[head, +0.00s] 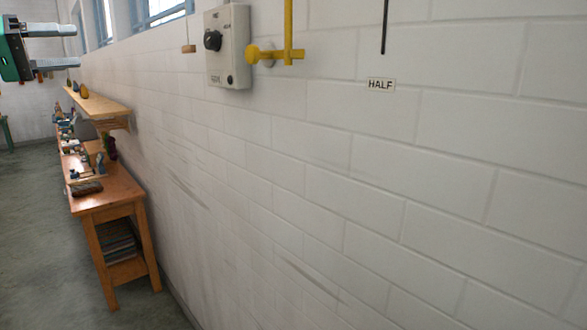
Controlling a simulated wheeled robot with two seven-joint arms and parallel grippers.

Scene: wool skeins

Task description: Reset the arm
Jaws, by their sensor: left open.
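My left gripper (62,46) shows at the upper left corner of the head view. Its two pale grey fingers point right and are apart, with nothing between them. A dark green part of it shows at the picture's left edge. It is in front of the far wall and windows, clear of the shelf and bench. My right gripper is out of view.
A white brick wall fills the right. On it are a grey control box (228,46) with a black knob, a yellow pipe (288,30) and a HALF label (381,85). A wooden bench (110,190) with tools stands under a shelf (98,104). Floor at left is clear.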

